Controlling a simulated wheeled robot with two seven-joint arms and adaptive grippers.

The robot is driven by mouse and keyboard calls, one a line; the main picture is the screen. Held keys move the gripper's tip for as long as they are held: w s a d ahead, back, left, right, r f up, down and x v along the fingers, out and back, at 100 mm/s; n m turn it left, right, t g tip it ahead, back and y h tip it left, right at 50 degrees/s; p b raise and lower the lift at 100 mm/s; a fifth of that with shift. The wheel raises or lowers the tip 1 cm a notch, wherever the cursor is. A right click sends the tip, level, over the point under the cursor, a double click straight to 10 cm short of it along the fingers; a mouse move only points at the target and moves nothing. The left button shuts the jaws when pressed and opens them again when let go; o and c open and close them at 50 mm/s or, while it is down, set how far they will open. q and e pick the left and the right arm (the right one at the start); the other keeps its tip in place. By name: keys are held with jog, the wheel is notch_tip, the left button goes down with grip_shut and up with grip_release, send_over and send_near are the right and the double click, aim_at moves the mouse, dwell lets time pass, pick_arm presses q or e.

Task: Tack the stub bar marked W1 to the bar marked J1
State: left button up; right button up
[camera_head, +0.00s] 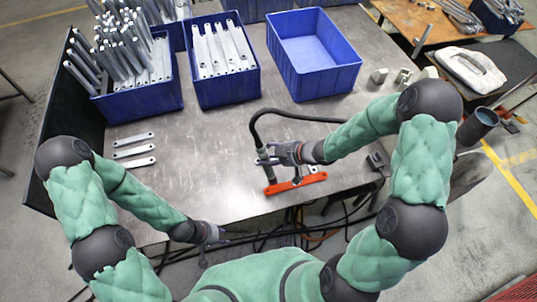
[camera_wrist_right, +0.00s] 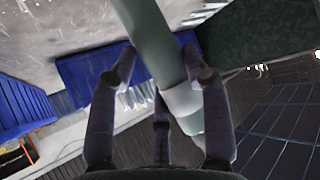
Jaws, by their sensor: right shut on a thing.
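My right gripper (camera_head: 268,160) is shut on a grey-green welding torch (camera_head: 264,163), whose black hose loops over the table. In the right wrist view the torch's thick handle (camera_wrist_right: 152,38) passes between the fingers (camera_wrist_right: 160,85). The torch points down at the left part of a red-orange fixture (camera_head: 284,187) near the table's front edge. Small grey metal pieces (camera_head: 311,169) show at the fixture, partly hidden by gripper and torch. The marks W1 and J1 are not legible, and I cannot tell whether torch and metal touch. My left gripper (camera_head: 218,236) hangs low by the front edge; its opening is unclear.
Three loose flat bars (camera_head: 134,151) lie at the table's left. Blue bins of bars (camera_head: 228,88) stand behind, with an empty blue bin (camera_head: 314,82) to their right. Small metal blocks (camera_head: 379,76) stand at right. The table's middle (camera_head: 205,145) is clear.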

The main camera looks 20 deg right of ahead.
jog(key=shift+s, duration=0.1)
notch_tip(320, 180, up, 5)
jog(key=p, duration=0.5)
jog(key=shift+r, duration=0.1)
dwell(0.3)
